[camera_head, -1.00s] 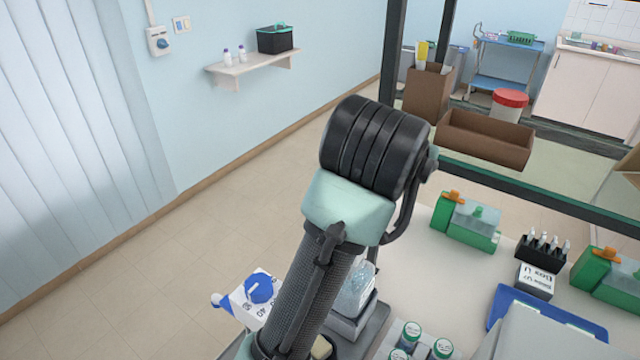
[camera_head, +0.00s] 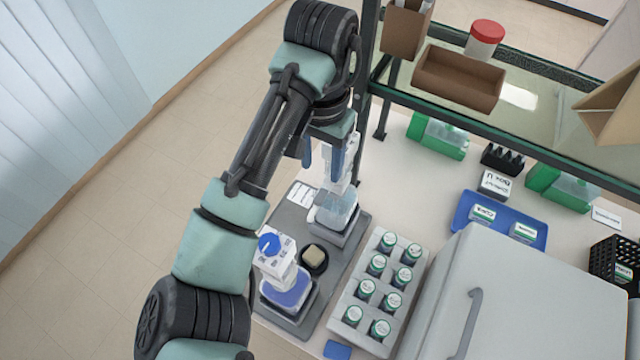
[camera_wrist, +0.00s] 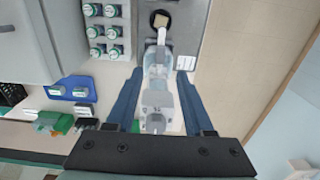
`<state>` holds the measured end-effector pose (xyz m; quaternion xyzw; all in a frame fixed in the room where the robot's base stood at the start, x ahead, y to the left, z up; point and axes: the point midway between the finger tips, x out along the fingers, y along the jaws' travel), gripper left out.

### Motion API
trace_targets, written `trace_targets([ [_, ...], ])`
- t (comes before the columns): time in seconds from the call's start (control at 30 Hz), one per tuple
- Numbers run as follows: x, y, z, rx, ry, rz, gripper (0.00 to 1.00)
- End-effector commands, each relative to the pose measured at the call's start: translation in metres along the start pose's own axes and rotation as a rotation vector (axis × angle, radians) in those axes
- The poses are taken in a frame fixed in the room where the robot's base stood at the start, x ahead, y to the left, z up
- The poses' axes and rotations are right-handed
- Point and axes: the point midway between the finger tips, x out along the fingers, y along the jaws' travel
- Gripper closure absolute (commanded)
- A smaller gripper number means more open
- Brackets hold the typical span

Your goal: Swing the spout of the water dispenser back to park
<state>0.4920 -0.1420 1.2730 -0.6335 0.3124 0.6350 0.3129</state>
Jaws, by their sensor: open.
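A dispenser with a clear, pale-blue bottle (camera_head: 336,212) stands on a grey tray (camera_head: 347,262), below my gripper (camera_head: 330,158). In the wrist view the same dispenser (camera_wrist: 157,70) lies between the blue fingers of my gripper (camera_wrist: 158,78). The fingers are open, one on each side of its white and grey head (camera_wrist: 157,100); I cannot tell if they touch it. Its pale spout (camera_wrist: 161,36) points toward a dark round dish with a tan block (camera_wrist: 160,19). A second dispenser with a blue knob (camera_head: 269,244) and blue liquid stands nearer on the tray.
A large grey box-shaped unit with a handle (camera_head: 470,322) is farther right. A dark shelf post (camera_head: 366,75) rises close behind my arm. Open floor lies to the left.

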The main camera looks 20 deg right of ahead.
Motion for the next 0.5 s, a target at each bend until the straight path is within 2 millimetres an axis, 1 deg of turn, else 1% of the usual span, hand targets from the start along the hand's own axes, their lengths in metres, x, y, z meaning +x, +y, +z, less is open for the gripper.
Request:
trace_targets([
  [0.03, 0.014, 0.002, 0.0, -0.001, -0.001, 0.007, 0.47],
  [0.13, 0.029, 0.0, 0.001, -0.004, -0.004, 0.004, 0.47],
  [0.3, 0.061, 0.0, 0.001, -0.002, -0.002, 0.001, 0.47],
  [0.4, 0.076, 0.0, 0.0, -0.002, -0.001, 0.001, 0.47],
  [0.5, 0.086, 0.0, 0.0, -0.001, 0.0, 0.0, 0.47],
])
